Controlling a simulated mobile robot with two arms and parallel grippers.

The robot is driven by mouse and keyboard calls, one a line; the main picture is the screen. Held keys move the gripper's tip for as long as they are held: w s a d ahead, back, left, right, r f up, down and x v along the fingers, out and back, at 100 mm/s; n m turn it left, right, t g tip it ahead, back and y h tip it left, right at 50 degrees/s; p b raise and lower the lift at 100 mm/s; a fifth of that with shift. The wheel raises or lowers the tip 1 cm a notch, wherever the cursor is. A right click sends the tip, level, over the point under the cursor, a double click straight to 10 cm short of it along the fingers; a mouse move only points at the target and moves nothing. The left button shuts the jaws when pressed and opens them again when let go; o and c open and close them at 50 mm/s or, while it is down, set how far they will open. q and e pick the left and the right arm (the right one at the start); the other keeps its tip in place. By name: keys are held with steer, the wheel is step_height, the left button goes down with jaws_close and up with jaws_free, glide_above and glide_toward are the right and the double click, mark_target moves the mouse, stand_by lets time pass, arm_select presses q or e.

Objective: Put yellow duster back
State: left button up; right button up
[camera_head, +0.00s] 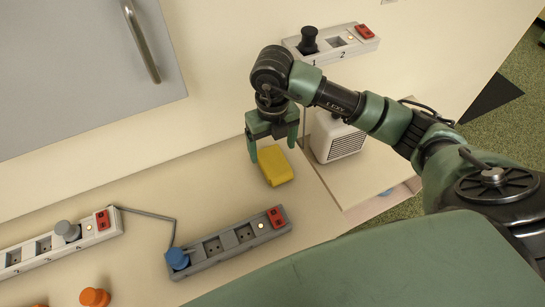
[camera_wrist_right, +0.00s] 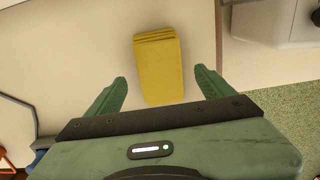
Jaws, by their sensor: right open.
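The yellow duster (camera_head: 276,167) is a folded yellow block on the cream worktop, near the worktop's right end. My right gripper (camera_head: 273,150) is open just above and beside it in the head view, fingers pointing down. In the right wrist view the duster (camera_wrist_right: 159,66) lies ahead of the open fingers (camera_wrist_right: 162,88), its near end roughly between the two tips. I cannot tell whether the fingers touch it. My left gripper does not show in the head view.
A dark grey power strip (camera_head: 238,240) with a blue plug (camera_head: 178,259) lies in front. A white strip (camera_head: 50,246) is at left, near an orange object (camera_head: 95,297). A white vented box (camera_head: 337,138) stands right of the duster. Another strip (camera_head: 331,44) is on the wall.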

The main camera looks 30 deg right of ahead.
mark_target(272, 159)
step_height(272, 159, up, 7)
steer(key=shift+f+b, duration=0.15)
steer(key=shift+b, duration=0.25)
stand_by(0.4)
